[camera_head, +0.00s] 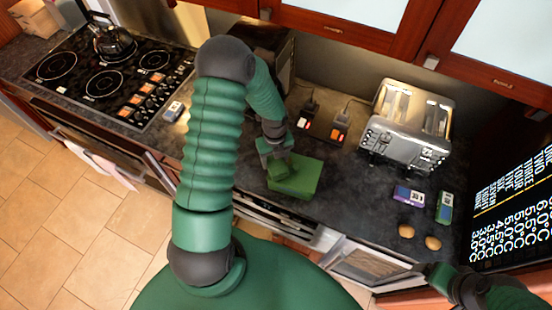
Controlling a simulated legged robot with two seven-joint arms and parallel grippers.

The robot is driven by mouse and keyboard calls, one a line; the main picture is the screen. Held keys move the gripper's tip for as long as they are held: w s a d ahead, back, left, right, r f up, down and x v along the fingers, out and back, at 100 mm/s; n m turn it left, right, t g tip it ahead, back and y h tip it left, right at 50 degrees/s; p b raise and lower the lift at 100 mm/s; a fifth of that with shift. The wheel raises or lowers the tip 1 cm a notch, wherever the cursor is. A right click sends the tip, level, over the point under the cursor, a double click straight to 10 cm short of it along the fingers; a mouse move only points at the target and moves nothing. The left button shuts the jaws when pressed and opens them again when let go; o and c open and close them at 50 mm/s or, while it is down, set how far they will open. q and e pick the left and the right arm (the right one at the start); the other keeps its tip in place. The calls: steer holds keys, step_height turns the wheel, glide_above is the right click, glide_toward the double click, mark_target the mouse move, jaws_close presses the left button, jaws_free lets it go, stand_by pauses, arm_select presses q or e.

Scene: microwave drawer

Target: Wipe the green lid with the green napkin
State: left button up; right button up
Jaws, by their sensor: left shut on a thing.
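The green lid (304,181) is a green, box-like square on the dark counter, in the middle of the head view. My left gripper (271,158) is over the lid's upper left part, pointing down. It is shut on a darker green, crumpled-looking thing, seemingly the green napkin (282,169), which is at the lid's top; whether it presses on the surface is hard to tell. My green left arm hides the counter to the left. My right gripper (428,269) is at the lower right, by the counter's front edge, away from the lid; its fingers are too small and dark to read.
A silver toaster (408,128) stands on the counter (345,208) right of the lid. A purple-white box (409,195), a green box (445,207) and two brown eggs (406,231) lie at the right. A stove with a kettle (112,42) is at the left. Cabinets (350,25) hang above.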

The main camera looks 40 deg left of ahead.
arm_select(q)
steer(key=shift+f, duration=0.25)
steer(key=shift+w+d+f, duration=0.1)
steer(key=shift+d+f, duration=0.1)
steer(key=shift+d, duration=0.05)
steer(key=shift+f+b, duration=0.1)
steer(key=shift+b, duration=0.25)
steer(key=shift+f, duration=0.1)
